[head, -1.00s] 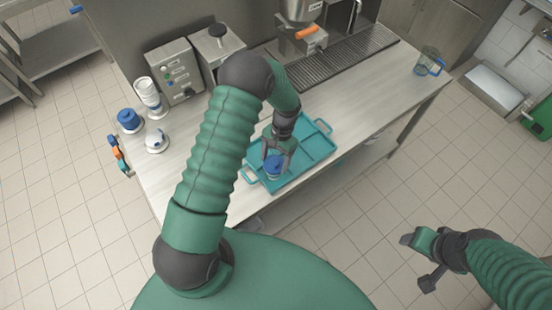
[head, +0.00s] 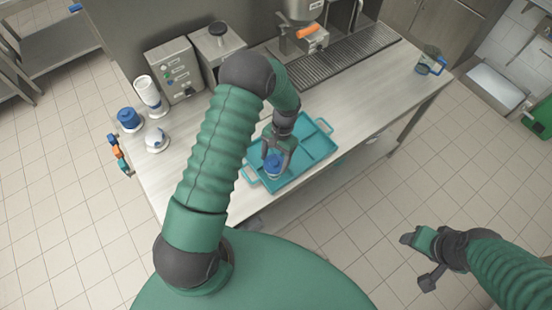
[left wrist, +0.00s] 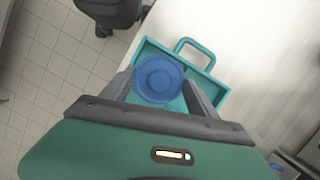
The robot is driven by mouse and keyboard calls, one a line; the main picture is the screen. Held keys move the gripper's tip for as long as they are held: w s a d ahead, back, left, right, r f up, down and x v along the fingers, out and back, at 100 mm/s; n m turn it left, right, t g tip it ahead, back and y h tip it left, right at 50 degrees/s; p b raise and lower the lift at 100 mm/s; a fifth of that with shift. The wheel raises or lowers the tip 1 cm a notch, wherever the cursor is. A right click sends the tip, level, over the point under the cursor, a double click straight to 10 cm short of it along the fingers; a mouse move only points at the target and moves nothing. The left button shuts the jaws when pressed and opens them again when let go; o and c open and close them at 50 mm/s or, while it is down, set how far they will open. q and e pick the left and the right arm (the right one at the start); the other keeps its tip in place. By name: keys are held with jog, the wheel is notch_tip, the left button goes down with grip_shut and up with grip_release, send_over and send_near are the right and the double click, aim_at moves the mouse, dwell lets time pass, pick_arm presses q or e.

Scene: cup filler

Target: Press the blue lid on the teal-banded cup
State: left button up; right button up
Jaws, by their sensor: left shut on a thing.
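The blue lid (head: 272,160) is between the fingers of my left gripper (head: 276,156), above the front left part of the teal tray. In the left wrist view the lid (left wrist: 160,79) is a round blue disc with a finger on each side. My left gripper is shut on it. A cup (head: 275,176) shows only as a small pale edge under the lid; its band is mostly hidden, and I cannot tell whether the lid is fully seated. My right gripper (head: 416,259) is empty, with its fingers apart, over the floor at the right.
The teal tray (head: 318,150) lies at the counter's front edge. Blue lids (head: 128,116), white cups (head: 147,92) and a white lid (head: 156,138) stand at the left. A clear jug (head: 430,60) is at the far right. The counter right of the tray is clear.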

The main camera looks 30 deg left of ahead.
pick_arm(q)
jog(key=shift+a, duration=0.15)
jog(key=shift+s, duration=0.1)
jog(key=shift+f, duration=0.3)
dwell(0.5)
jog(key=o, duration=1.3)
jog(key=shift+o, duration=0.2)
jog(key=shift+r+b, duration=0.1)
jog(key=shift+b, duration=0.2)
